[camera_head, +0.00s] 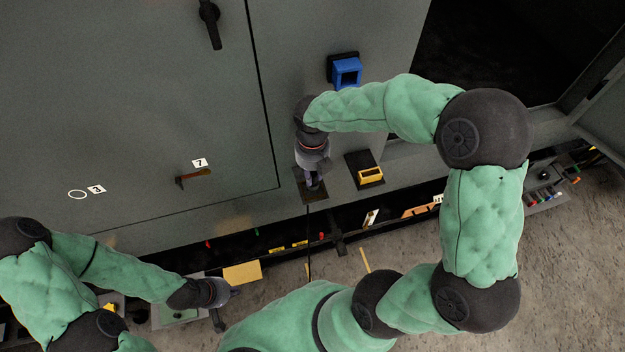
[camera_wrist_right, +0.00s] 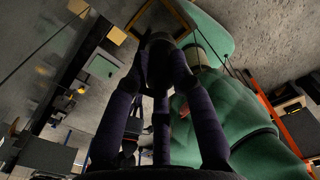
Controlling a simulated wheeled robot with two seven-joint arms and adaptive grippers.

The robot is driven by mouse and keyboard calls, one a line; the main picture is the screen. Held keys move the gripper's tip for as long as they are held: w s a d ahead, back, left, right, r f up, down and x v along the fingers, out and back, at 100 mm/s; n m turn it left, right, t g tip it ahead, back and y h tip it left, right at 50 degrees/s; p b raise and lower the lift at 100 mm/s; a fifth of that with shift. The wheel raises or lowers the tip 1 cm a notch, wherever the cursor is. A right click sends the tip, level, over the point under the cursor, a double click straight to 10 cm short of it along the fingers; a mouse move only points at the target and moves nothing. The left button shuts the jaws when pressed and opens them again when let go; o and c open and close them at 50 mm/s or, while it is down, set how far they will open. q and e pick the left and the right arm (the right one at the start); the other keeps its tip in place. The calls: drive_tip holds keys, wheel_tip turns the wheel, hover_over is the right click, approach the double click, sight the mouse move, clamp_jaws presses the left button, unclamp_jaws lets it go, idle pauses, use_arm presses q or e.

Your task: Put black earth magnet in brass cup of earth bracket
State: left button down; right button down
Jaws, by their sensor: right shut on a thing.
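My right gripper (camera_head: 313,184) is at the enclosure's lower wall, in front of a dark square plate (camera_head: 299,187). In the right wrist view my right gripper (camera_wrist_right: 158,75) is shut on a dark rounded thing, which looks like the black magnet (camera_wrist_right: 158,47). A thin black cable (camera_head: 309,245) hangs down from where the gripper is. The plate may be the earth bracket, but I cannot make out a brass cup; the gripper covers much of it. Whether the magnet touches the plate cannot be told. My left gripper (camera_head: 226,306) is open and empty, low at left.
A blue socket (camera_head: 347,72) and a yellow-fronted black box (camera_head: 369,174) sit on the wall to the right. A red-brown handle (camera_head: 192,176) hangs near label 7. Below runs a dark ledge with small parts and a yellow card (camera_head: 242,272). Concrete floor lies below right.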

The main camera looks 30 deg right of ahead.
drive_tip(key=shift+w+d+f, duration=0.15)
drive_tip(key=shift+w+f, duration=0.05)
drive_tip(key=shift+f, duration=0.05)
drive_tip(key=shift+w+f+b, duration=0.2)
drive_tip(key=shift+f+b, duration=0.6)
drive_tip(key=shift+f, duration=0.9)
drive_tip(key=shift+f, duration=0.15)
drive_tip(key=c, duration=1.1)
unclamp_jaws()
